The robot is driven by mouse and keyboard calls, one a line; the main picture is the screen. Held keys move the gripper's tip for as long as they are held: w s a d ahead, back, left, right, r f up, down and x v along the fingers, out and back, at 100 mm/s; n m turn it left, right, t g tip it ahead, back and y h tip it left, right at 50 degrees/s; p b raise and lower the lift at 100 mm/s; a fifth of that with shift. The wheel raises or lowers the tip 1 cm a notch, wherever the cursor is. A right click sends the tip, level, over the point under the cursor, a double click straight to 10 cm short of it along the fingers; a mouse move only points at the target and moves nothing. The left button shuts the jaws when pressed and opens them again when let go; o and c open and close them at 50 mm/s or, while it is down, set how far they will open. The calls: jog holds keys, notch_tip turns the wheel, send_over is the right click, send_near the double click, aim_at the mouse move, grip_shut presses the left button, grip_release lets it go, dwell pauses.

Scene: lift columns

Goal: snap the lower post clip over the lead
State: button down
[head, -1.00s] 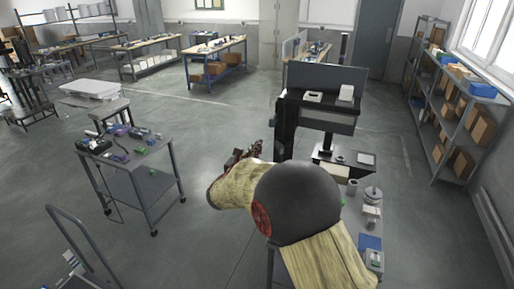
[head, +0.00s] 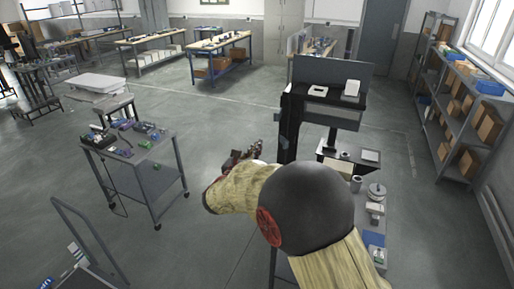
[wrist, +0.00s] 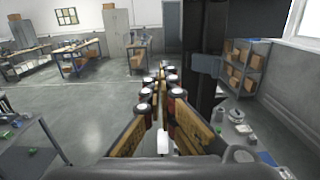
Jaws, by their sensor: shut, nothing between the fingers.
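A lift column with a dark upright post (head: 289,128) stands in front of my arm, right of my gripper. The post also fills the upper right of the wrist view (wrist: 198,40), with a blue-grey block (wrist: 207,66) on it that I cannot surely name as a clip. I cannot make out the lower post clip or the lead. My gripper (head: 256,147) is just left of the post, apart from it in the picture. In the wrist view my gripper (wrist: 165,72) has its fingers together at the far end, shut and empty.
A bench with jars and small items (head: 371,215) lies right of my arm. A grey cart with parts (head: 160,178) stands left, and a hand truck (head: 90,240) at front left. Shelving (head: 452,110) lines the right wall. The floor between cart and column is clear.

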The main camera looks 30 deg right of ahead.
jog(key=shift+s+d, duration=0.1)
jog(key=shift+s+d+b, duration=0.35)
jog(key=shift+s+d, duration=0.5)
jog(key=shift+s, duration=0.25)
jog(key=shift+s+d+b, duration=0.4)
jog(key=shift+s+d, duration=0.4)
jog(key=shift+s, duration=0.25)
jog(key=shift+s+d+b, duration=0.35)
jog(key=shift+s+d, duration=0.5)
jog(key=shift+s, duration=0.25)
jog(key=shift+d, duration=0.1)
jog(key=shift+w+d, duration=0.35)
jog(key=shift+w+d+b, duration=0.25)
jog(key=shift+b, duration=0.05)
send_near(284, 146)
jog(key=shift+w, duration=0.1)
jog(key=shift+f, duration=0.1)
